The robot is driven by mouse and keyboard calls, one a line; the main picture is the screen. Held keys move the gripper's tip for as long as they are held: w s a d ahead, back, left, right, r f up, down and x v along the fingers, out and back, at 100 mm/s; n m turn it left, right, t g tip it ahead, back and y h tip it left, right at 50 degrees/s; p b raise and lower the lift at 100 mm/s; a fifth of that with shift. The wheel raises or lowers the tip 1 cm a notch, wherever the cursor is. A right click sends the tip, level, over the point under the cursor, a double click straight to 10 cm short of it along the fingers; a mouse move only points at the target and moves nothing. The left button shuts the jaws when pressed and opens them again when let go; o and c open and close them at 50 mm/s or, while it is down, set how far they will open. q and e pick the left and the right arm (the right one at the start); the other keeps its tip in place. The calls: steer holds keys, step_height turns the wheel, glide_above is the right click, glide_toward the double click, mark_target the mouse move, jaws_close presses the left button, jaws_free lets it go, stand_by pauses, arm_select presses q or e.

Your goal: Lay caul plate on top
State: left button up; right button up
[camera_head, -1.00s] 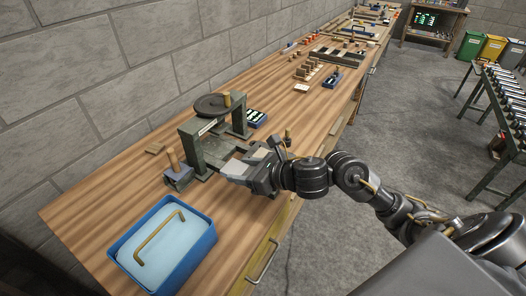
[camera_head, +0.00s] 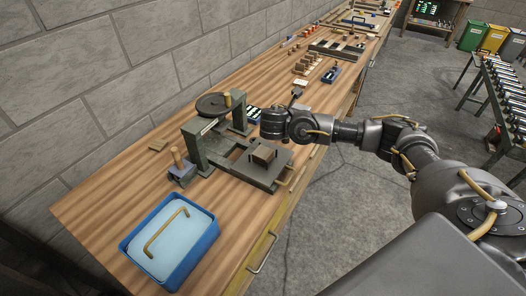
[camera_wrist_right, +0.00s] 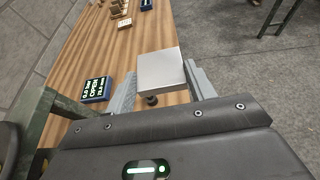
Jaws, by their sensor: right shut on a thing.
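In the wrist view my right gripper (camera_wrist_right: 160,88) is shut on a flat, pale metal plate, the caul plate (camera_wrist_right: 162,68), held between its two fingers. In the head view the right arm hides most of this gripper, and the plate cannot be clearly made out there. The press (camera_head: 196,145) has a dark green frame and a round wheel on top. Its dark bed (camera_head: 236,168) reaches toward the bench's front edge. A small veneer stack (camera_head: 264,153) with a brown top sits on the bed, and the gripper is beyond it. My left gripper is out of view.
A blue tray (camera_head: 127,243) with a brass handle inside stands at the near end of the bench. Small blocks (camera_head: 305,65) stand farther along. Bare wood (camera_head: 100,205) shows left of the press.

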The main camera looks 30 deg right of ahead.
steer(key=shift+s+d, duration=0.1)
steer(key=shift+s, duration=0.1)
steer(key=w+a+f+p, duration=0.1)
steer(key=a+f+p, duration=0.25)
steer(key=a, duration=0.45)
steer(key=p, duration=0.2)
glide_above(259, 156)
steer(key=d, duration=0.1)
step_height(259, 156, down, 5)
steer(key=shift+s+r, duration=0.1)
steer(key=shift+s, duration=0.05)
steer(key=shift+a+f, duration=0.25)
steer(key=shift+f, duration=0.3)
steer(key=shift+a+f, duration=0.2)
step_height(259, 156, down, 3)
steer(key=shift+r+p, duration=0.1)
steer(key=shift+p, duration=0.6)
steer(key=shift+f, duration=0.2)
steer(key=shift+f, duration=0.15)
